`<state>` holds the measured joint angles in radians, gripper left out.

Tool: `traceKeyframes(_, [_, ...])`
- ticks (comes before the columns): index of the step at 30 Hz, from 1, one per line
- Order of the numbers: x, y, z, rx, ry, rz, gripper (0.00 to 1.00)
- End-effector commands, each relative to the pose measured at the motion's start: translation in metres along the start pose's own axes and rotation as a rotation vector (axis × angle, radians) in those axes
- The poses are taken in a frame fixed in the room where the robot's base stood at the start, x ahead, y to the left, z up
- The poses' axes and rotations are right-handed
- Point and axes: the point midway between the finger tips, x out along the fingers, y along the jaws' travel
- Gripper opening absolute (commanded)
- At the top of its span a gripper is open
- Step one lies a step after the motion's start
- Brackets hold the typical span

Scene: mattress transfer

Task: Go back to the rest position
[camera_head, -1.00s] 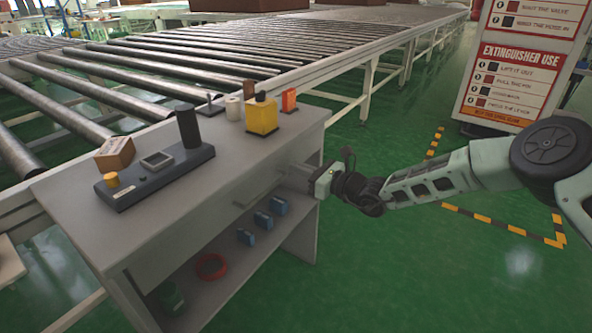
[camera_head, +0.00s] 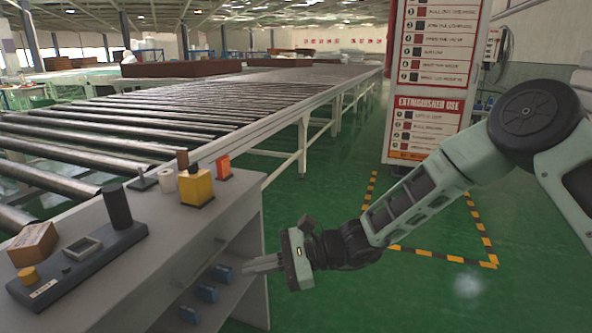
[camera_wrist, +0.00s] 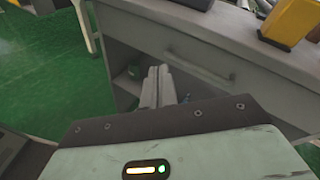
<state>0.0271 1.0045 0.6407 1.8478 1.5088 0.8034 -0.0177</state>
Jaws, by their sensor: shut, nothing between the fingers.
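My gripper (camera_head: 263,265) is in front of the right side of the grey workbench (camera_head: 232,226), at the level of its open shelf. Its fingers are together and hold nothing. In the wrist view my gripper (camera_wrist: 159,72) points toward the bench front, below the drawer handle (camera_wrist: 199,68). My arm reaches in from the right of the head view. I cannot tell whether the fingertips touch the bench.
On the bench top stand a yellow container (camera_head: 197,187), an orange box (camera_head: 223,167), a black cylinder (camera_head: 117,206) and a cardboard box (camera_head: 33,243). Blue items (camera_head: 207,293) lie on the shelf. A roller conveyor (camera_head: 180,115) runs behind. Green floor (camera_head: 430,300) is clear at right.

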Motion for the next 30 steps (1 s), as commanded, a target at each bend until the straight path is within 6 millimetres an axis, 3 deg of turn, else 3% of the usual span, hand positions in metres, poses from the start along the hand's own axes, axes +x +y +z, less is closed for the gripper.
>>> traceKeyframes(1, [0.001, 0.023, 0.021, -0.098, 0.027, 0.103, 0.00])
traceKeyframes(3, [-0.002, 0.055, 0.041, -0.225, 0.065, 0.239, 0.00])
traceKeyframes(8, [-0.026, 0.121, 0.075, -0.511, 0.149, 0.532, 0.00])
traceKeyframes(15, [-0.094, 0.195, 0.103, -0.926, 0.282, 0.930, 0.00])
traceKeyframes(21, [-0.148, 0.225, 0.114, -1.187, 0.369, 1.166, 0.00])
traceKeyframes(30, [-0.206, 0.245, 0.125, -1.455, 0.461, 1.394, 0.00])
